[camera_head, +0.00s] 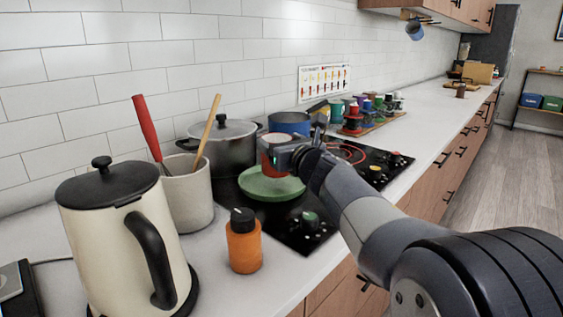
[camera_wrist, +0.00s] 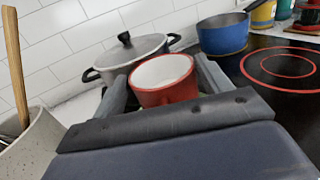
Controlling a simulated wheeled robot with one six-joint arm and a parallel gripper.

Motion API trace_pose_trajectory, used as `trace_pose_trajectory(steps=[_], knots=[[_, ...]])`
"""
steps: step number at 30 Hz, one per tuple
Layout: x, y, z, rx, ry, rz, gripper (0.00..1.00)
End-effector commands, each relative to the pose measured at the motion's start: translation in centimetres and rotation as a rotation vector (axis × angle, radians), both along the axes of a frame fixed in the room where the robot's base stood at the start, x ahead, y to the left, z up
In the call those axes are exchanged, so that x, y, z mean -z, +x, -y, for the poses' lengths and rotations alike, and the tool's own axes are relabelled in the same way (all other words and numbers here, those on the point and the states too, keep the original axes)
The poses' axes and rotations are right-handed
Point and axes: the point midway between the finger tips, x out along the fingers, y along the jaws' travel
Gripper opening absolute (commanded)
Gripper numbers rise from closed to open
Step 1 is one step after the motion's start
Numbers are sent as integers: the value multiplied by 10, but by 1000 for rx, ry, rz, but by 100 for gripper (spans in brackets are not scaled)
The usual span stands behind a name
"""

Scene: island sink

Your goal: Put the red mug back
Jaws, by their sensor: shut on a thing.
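The red mug (camera_head: 272,158), white inside, is held in my gripper (camera_head: 276,158) above the cooktop. In the wrist view the red mug (camera_wrist: 163,82) sits between the two fingers of my gripper (camera_wrist: 160,88), upright or nearly so, with its opening showing. The gripper is shut on it. In the head view the mug is over the far part of a green plate or pan (camera_head: 262,186) on the cooktop; the gap below it is hard to judge. Several mugs of other colours stand farther back, by a wooden board (camera_head: 372,127).
Behind the mug stand a lidded grey pot (camera_head: 226,150) and a blue saucepan (camera_head: 289,122). A utensil crock (camera_head: 186,195), a cream kettle (camera_head: 110,240) and an orange bottle (camera_head: 243,245) stand nearer. The far counter (camera_head: 440,110) has free room.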

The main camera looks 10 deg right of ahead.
Motion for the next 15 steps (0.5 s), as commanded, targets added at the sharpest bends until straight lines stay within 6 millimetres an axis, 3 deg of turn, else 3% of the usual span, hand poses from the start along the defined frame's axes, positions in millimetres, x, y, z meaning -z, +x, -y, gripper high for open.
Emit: trace_pose_trajectory(steps=[6,15], knots=[[29,0,0,-1,2,1,37],[30,0,0,-1,0,2,37]])
